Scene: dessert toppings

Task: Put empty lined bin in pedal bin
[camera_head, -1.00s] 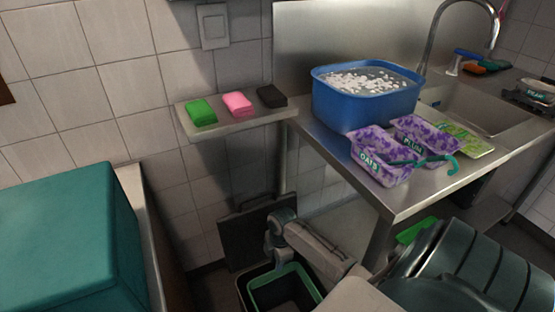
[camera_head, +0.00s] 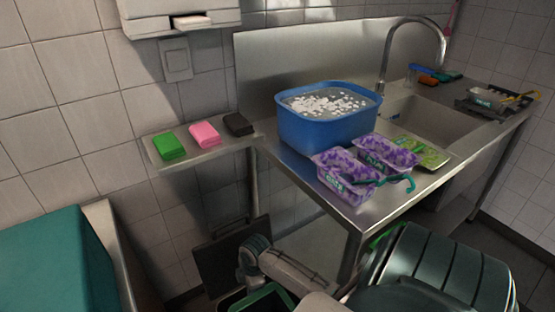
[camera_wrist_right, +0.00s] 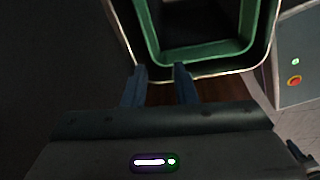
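A dark bin with a green inner rim (camera_head: 262,298) shows at the bottom edge of the head view, mostly cut off. In the right wrist view, the green rim (camera_wrist_right: 205,55) sits inside a dark outer rim (camera_wrist_right: 225,68); the inside looks dark, and I cannot tell whether anything is in it. A dark flat panel (camera_head: 225,262), perhaps the bin's lid, stands upright behind it. My right gripper (camera_wrist_right: 160,70) is open, its two fingers apart at the near rim, with nothing visibly held between them. My left gripper is out of view.
A steel sink table (camera_head: 385,215) stands right of the bin, holding a blue tub (camera_head: 325,132) and purple-patterned packs (camera_head: 345,175). A wall shelf (camera_head: 205,155) holds three colored blocks. A teal box (camera_head: 55,265) fills the lower left.

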